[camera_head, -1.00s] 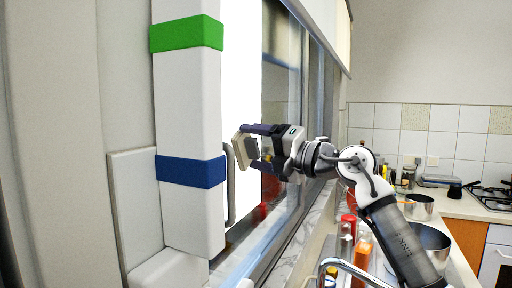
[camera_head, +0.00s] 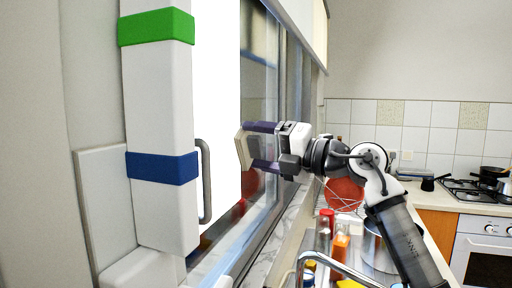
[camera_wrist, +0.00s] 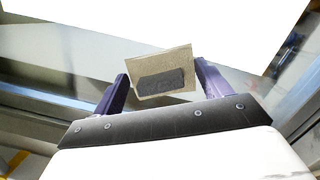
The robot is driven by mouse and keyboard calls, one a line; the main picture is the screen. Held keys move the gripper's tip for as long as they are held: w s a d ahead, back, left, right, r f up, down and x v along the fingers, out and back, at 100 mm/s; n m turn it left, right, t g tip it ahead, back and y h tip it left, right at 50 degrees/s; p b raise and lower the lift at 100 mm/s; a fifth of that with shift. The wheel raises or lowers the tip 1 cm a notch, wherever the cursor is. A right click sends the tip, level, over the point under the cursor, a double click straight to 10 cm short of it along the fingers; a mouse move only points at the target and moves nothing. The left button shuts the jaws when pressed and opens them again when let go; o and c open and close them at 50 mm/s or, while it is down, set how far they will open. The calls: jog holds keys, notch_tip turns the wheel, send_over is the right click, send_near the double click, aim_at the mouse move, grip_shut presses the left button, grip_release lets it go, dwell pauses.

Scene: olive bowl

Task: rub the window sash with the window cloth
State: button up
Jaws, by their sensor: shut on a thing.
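The window cloth is a small tan, flat pad (camera_head: 241,147) with a grey patch on its face. It also shows in the wrist view (camera_wrist: 152,58). My gripper (camera_head: 251,146) has its two purple fingers at the cloth's sides, shut on it. The cloth is held upright, away from the counter. The window sash seems to be the bright white panel (camera_head: 215,95) with a grey handle (camera_head: 206,182), left of my gripper. In the wrist view the white panel (camera_wrist: 200,18) lies beyond the cloth. I cannot tell whether cloth and panel touch.
Window glass (camera_head: 258,90) and a marble sill (camera_head: 262,262) run behind my gripper. Below right are a tap (camera_head: 345,268), an orange bottle (camera_head: 340,250), a red-capped bottle (camera_head: 326,220) and a pot (camera_head: 378,248). A stove (camera_head: 478,190) stands at far right. Air around my gripper looks clear.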

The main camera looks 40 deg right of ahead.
jog(key=shift+s, duration=0.1)
jog(key=shift+d+v, duration=0.25)
jog(key=shift+v, duration=1.2)
jog(key=shift+r, duration=0.1)
